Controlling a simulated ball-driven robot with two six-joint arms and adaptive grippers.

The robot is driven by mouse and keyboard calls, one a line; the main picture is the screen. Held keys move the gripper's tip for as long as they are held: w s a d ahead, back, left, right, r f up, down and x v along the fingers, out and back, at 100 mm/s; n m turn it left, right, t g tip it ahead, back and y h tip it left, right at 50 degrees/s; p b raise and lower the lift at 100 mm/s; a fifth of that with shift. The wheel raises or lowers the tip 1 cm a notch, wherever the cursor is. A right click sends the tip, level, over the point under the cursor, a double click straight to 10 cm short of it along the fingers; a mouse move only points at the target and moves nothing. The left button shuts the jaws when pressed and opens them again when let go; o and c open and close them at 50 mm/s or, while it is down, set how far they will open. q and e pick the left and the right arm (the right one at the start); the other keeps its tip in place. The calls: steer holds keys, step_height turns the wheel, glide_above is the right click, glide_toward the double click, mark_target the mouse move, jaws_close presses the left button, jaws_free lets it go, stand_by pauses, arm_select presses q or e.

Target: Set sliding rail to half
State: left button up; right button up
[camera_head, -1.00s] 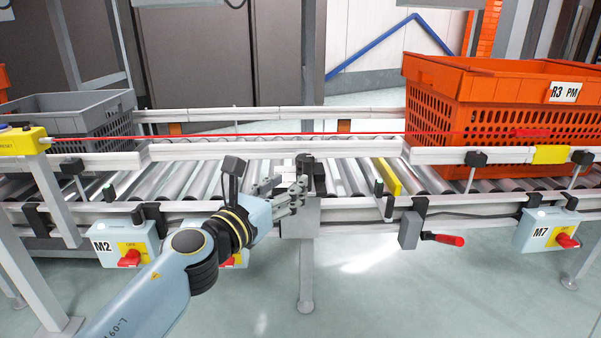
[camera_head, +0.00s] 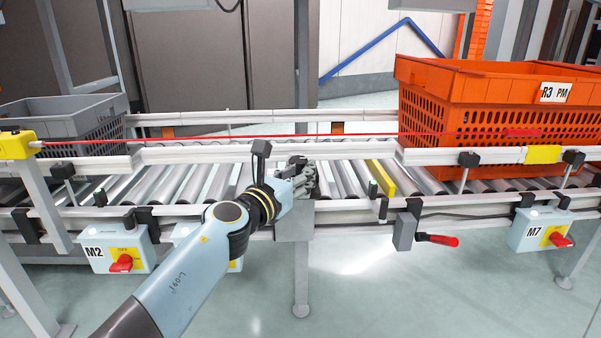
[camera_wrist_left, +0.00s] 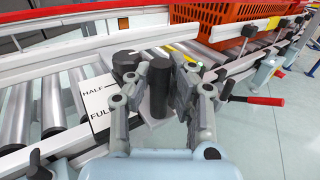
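A label plate (camera_wrist_left: 100,104) marked HALF and FULL lies by the rollers in the left wrist view. A black upright cylindrical handle (camera_wrist_left: 160,90) stands beside it, with another dark round part (camera_wrist_left: 126,64) behind. My left gripper (camera_wrist_left: 161,98) is open, with its fingers on either side of the handle; I cannot tell whether they touch it. In the head view my left gripper (camera_head: 302,178) is at the conveyor's front edge and hides the handle. A white guard rail (camera_head: 210,152) runs along the rollers behind it. My right gripper is not in view.
An orange tote (camera_head: 460,115) stands on the conveyor at right, a grey tote (camera_head: 70,120) at left. Switch boxes M2 (camera_head: 98,252) and M7 (camera_head: 525,232) and a red-handled lever (camera_head: 437,239) hang along the front. The middle rollers are clear.

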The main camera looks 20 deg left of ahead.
arm_select(q)
jaws_close()
stand_by(0.3)
steer(key=shift+s+d, duration=0.15)
steer(key=shift+s, duration=0.15)
steer(key=shift+o, duration=1.8)
jaws_free()
steer(key=shift+a, duration=0.25)
steer(key=shift+o, duration=1.2)
steer(key=shift+d, duration=0.1)
steer(key=v, duration=1.2)
